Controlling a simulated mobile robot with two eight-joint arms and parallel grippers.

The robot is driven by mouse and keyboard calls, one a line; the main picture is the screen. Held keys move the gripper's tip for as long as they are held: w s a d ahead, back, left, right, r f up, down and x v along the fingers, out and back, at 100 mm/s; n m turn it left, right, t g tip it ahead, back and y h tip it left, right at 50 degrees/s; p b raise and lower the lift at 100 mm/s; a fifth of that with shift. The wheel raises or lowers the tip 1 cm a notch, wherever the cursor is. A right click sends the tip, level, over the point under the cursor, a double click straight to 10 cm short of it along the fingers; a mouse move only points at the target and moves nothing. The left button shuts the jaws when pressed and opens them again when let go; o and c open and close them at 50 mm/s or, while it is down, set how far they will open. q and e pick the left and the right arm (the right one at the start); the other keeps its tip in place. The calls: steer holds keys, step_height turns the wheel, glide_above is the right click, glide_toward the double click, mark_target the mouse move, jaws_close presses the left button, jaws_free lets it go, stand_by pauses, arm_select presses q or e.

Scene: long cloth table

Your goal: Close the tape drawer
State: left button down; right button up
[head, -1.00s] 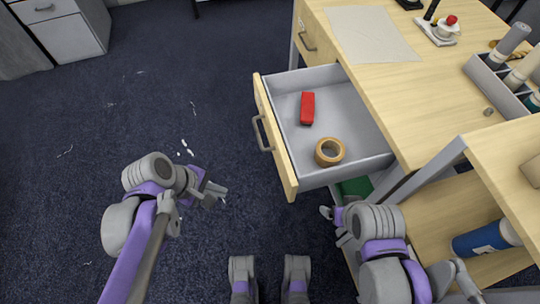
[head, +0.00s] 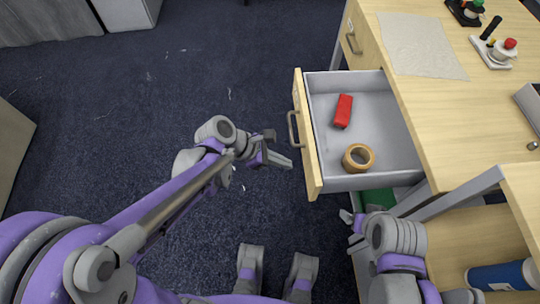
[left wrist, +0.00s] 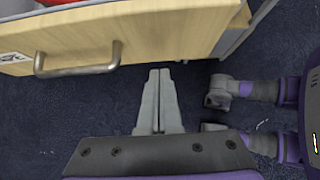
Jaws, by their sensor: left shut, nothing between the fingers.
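The tape drawer (head: 330,183) stands pulled out from the wooden desk. It holds a tan tape roll (head: 349,164) and a red block-like object (head: 343,110). Its pale wood front (head: 311,163) carries a grey handle (head: 293,131); front (left wrist: 150,40) and handle (left wrist: 78,69) also show in the left wrist view. My left gripper (head: 287,163) is shut and empty, just left of the drawer front in the head view, apart from the handle. Its closed fingers (left wrist: 160,76) point at the front's lower edge in the wrist view. My right gripper (head: 346,217) is below the drawer, its jaws unclear.
The desk top (head: 440,100) holds a cloth sheet (head: 420,45) and joystick-like items (head: 493,50). A lower shelf (head: 450,245) with a blue cylinder (head: 497,276) is at the right. A green object (head: 378,198) shows under the drawer. Carpet left of the drawer is mostly clear.

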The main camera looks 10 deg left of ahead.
arm_select(q)
steer(key=shift+w+d+r, duration=0.1)
steer(key=shift+w+d, duration=0.15)
steer(key=shift+d, duration=0.7)
steer(key=shift+w+d, duration=0.25)
steer(key=shift+d, duration=0.65)
steer(key=w+d, duration=0.2)
steer(key=d, duration=0.7)
steer(key=w+d, duration=0.3)
steer(key=d, duration=0.7)
steer(key=w+d, duration=0.2)
steer(key=d, duration=0.7)
steer(key=shift+w+d+b, duration=0.25)
steer(key=shift+w+b, duration=0.05)
steer(key=shift+b, duration=0.05)
steer(key=shift+w+d, duration=0.2)
steer(key=shift+d, duration=0.4)
steer(key=shift+r, duration=0.1)
steer(key=shift+d, duration=0.15)
